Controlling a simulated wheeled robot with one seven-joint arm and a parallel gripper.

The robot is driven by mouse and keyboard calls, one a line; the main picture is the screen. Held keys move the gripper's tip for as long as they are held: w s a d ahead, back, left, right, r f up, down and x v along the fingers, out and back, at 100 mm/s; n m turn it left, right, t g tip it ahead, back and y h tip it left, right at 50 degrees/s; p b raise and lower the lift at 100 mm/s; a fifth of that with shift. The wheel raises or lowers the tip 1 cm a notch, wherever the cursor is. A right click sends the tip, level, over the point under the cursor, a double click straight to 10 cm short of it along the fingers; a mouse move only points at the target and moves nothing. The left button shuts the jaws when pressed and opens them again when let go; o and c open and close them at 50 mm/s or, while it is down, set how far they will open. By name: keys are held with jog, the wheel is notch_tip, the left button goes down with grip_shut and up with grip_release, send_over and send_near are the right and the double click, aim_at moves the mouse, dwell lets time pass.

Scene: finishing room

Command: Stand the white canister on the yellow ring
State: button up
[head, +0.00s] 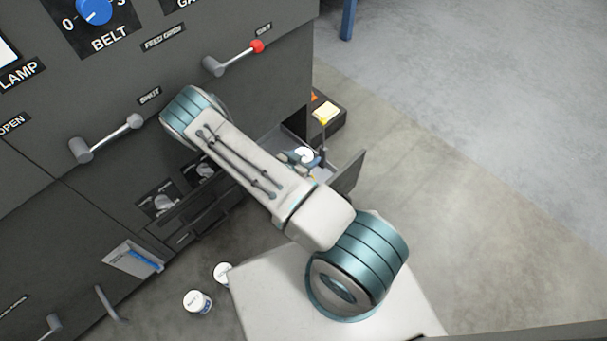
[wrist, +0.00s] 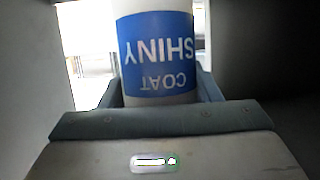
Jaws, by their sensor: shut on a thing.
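A white canister with a blue SHINY COAT label (wrist: 157,52) stands between the fingers of my gripper (wrist: 158,95) in the wrist view. The label reads upside down there. My gripper is shut on it. In the head view the canister's white top (head: 306,154) shows at the end of my arm, over or inside an open drawer (head: 348,172); its base is hidden. I cannot make out a yellow ring in either view.
A dark box with a pale yellow patch (head: 326,110) sits beyond the drawer. Two white canisters, one nearer (head: 197,302) and one partly hidden (head: 222,273), are low at the left. A lever with a red knob (head: 257,46) juts from the dark cabinet. Floor at right is clear.

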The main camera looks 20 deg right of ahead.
notch_tip(320, 180, down, 7)
jog(key=b, duration=0.2)
jog(key=shift+f+b, duration=0.2)
jog(key=shift+b, duration=0.1)
jog(key=shift+f, duration=0.15)
jog(key=o, duration=1.2)
